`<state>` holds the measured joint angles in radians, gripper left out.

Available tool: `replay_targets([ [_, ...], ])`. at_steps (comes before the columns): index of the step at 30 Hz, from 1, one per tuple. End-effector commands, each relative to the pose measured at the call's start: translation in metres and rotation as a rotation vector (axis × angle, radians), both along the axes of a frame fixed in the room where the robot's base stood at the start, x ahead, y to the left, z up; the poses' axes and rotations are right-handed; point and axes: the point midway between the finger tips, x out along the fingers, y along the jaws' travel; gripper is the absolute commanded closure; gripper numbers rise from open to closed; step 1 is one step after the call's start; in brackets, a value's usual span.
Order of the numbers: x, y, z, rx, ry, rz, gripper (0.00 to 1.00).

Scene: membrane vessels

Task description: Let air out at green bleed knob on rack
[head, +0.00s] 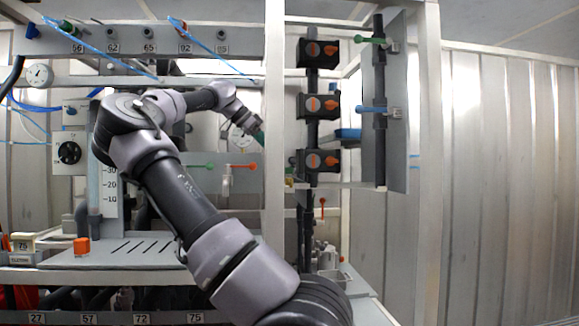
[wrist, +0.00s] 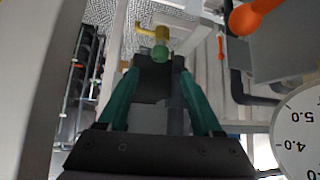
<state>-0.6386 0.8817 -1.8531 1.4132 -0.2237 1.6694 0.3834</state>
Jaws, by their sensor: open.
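The green bleed knob (wrist: 161,53) is a small round green cap in the wrist view, with a yellow fitting (wrist: 146,31) beside it. My gripper (wrist: 159,74) has two green fingers spread apart with nothing between them. In the picture the knob lies just beyond the fingertips, roughly centred between them; I cannot tell the exact distance. In the head view my gripper (head: 259,137) reaches behind the white upright post, so its tips are partly hidden. I cannot clearly make out the knob in the head view.
A white upright post (head: 275,110) stands right by my gripper. Black valves with orange knobs (head: 314,104) are stacked to its right. An orange handle (wrist: 250,16) and a dial gauge (wrist: 300,130) are at the right of the wrist view. A green lever (head: 197,167) is at mid-height.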

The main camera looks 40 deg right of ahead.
Motion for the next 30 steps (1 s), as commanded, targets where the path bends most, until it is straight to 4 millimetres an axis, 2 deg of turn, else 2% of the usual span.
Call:
replay_targets([
  [15, -0.017, -0.044, -0.047, -0.003, 0.0, -0.004, 0.33],
  [26, -0.018, -0.049, -0.051, -0.003, -0.002, -0.001, 0.33],
  [30, -0.018, -0.049, -0.051, -0.003, -0.001, -0.002, 0.87],
])
